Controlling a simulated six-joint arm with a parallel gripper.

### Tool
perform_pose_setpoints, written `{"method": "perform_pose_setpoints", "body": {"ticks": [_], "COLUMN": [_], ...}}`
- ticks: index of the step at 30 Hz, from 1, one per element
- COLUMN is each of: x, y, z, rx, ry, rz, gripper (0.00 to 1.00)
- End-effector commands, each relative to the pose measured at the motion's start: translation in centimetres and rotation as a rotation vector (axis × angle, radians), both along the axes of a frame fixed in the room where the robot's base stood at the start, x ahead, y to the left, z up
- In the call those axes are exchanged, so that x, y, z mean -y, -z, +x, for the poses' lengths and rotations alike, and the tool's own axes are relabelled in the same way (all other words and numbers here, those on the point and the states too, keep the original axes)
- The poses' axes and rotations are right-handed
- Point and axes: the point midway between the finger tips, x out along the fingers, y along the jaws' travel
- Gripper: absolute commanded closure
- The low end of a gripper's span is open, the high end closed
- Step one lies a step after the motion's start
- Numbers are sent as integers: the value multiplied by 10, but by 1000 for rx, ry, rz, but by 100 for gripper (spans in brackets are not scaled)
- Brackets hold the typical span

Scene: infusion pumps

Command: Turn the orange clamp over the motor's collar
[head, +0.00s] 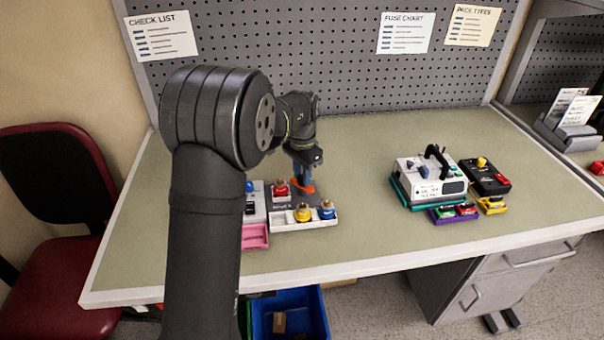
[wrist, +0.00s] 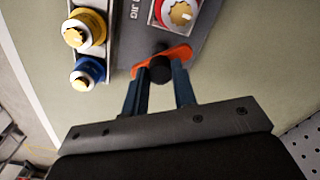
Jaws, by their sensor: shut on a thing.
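The orange clamp (wrist: 176,55) shows in the wrist view at the edge of the grey jig (wrist: 128,58), with a round black knob (wrist: 160,68) in front of it. My gripper (wrist: 161,76) has its two blue fingers closed on the black knob. In the head view my gripper (head: 303,183) points down at the clamp (head: 302,189) on the jig's right side. A red motor with a gold top (wrist: 179,12) sits on the jig beside the clamp. The fingers hide part of the clamp, and I cannot tell how it lies against the collar.
A white tray (head: 283,228) at the jig's front holds a yellow motor (head: 302,212) and a blue motor (head: 326,209). A pink bin (head: 254,237) is to the left. A white pump (head: 430,178) and small packs stand at the right. The table between is clear.

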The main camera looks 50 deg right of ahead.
Motion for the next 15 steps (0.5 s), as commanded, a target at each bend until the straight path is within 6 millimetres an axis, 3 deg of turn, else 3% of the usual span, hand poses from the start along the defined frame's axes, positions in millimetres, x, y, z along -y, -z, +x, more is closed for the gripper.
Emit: {"method": "perform_pose_setpoints", "body": {"ticks": [15], "x": [1], "y": [0], "z": [0], "rx": [0], "ry": [-484], "rz": [-2], "gripper": [98]}}
